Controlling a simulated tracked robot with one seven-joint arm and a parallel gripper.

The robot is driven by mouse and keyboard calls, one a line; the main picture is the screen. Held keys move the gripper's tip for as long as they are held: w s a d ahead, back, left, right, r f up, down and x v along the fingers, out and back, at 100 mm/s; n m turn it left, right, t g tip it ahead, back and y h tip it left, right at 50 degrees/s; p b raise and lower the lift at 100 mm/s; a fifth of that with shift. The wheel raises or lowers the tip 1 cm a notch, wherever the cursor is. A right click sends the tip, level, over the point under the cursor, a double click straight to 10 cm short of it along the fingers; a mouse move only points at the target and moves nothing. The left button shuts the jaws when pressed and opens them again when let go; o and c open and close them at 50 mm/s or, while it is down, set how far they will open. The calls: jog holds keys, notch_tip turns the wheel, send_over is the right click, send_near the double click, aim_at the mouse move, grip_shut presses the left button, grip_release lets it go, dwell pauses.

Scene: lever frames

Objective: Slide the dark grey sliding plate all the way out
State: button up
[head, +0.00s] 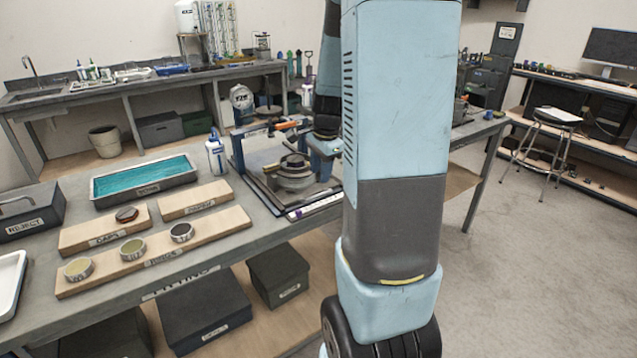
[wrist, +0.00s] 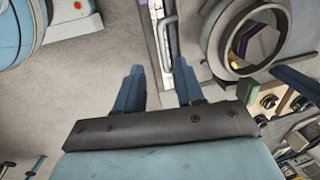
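In the wrist view my gripper (wrist: 158,86) is open, with its two blue fingers apart and nothing clearly held. A slim grey handle bar (wrist: 168,42) runs beside a pale strip with purple ends (wrist: 155,45), just beyond and partly between the fingers. I cannot tell whether the fingers touch it. A grey round ring fixture (wrist: 216,38) is to the right. In the head view the ring fixture (head: 293,174) stands on a flat framed station on the bench, with the pale strip (head: 315,207) along its front. The dark grey sliding plate is not clearly distinguishable. My arm hides part of the station.
A blue-topped tray (head: 145,182), wooden boards (head: 155,252) with small rings, and a white bottle (head: 216,155) stand left of the station. A dark box labelled REJECT (head: 30,212) is at far left. Open floor (head: 530,270) lies to the right.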

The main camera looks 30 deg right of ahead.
jog(key=shift+s+r, duration=0.15)
jog(key=shift+r, duration=0.75)
jog(key=shift+s+r, duration=0.2)
jog(key=shift+r, duration=0.7)
jog(key=shift+s+r, duration=0.15)
jog(key=shift+r, duration=0.75)
jog(key=s+a+r+n+t, duration=0.1)
jog(key=s+a+r+n, duration=0.4)
jog(key=s+a+n, duration=0.3)
jog(key=s+a+r+n+t, duration=0.2)
jog(key=s+a+r+n, duration=0.4)
jog(key=s+a+n, duration=0.3)
jog(key=shift+s+a+r+t, duration=0.15)
jog(key=shift+s+a+t, duration=0.15)
jog(key=shift+s+a, duration=0.35)
jog(key=shift+o, duration=0.4)
jog(key=shift+s+d, duration=0.15)
jog(key=shift+s, duration=0.05)
